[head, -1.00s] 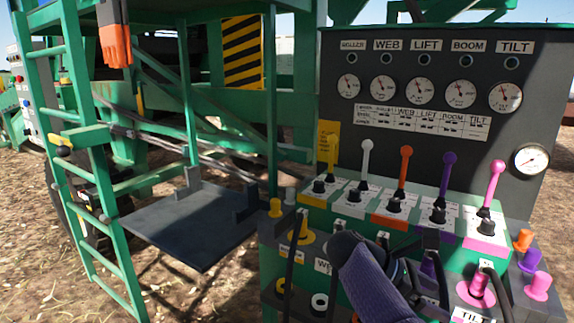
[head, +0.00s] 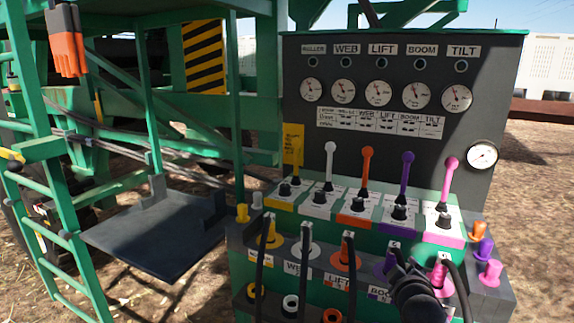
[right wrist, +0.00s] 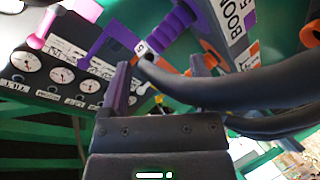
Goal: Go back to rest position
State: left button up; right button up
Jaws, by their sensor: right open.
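My right gripper (head: 408,278) is low in the head view, a dark shape in front of the boom column of the control panel. Its arm runs out of the bottom edge. In the right wrist view the gripper (right wrist: 160,78) is open, its two fingers apart. A black hose (right wrist: 215,92) crosses close to the fingers, and a purple handle (right wrist: 175,25) shows behind them; I cannot tell whether either is touched. My left gripper is not in view.
The panel (head: 400,60) carries gauges, a row of coloured levers and hoses on couplings. The orange lever (head: 366,170) and pink lever (head: 450,180) stand upright. At left are a green ladder (head: 50,190), a dark platform (head: 160,235) and orange gloves (head: 66,45).

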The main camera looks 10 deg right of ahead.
jog(key=w+a+r+m+t+y, duration=0.2)
jog(key=a+r+m+t+y, duration=0.2)
jog(key=a+t, duration=0.1)
jog(key=s+f+g, duration=0.3)
jog(key=s+f, duration=0.4)
jog(key=f, duration=0.3)
jog(key=s+a+f+g, duration=0.1)
jog(key=s+f+g, duration=0.2)
jog(key=s+f, duration=0.55)
jog(key=s+f+g, duration=0.3)
jog(key=s+f, duration=0.1)
jog(key=f, duration=0.9)
jog(key=s+a+f+g, duration=0.1)
jog(key=s+f+g, duration=0.2)
jog(key=s, duration=0.9)
jog(key=s+a+f+g, duration=0.1)
jog(key=s+f+g, duration=0.2)
jog(key=s, duration=1)
jog(key=s+a+f+g, duration=0.1)
jog(key=s+f+g, duration=0.2)
jog(key=s, duration=1)
notch_tip(320, 180, down, 3)
jog(key=shift+s+r+g, duration=0.15)
jog(key=shift+r+g, duration=0.05)
jog(key=shift+g, duration=0.1)
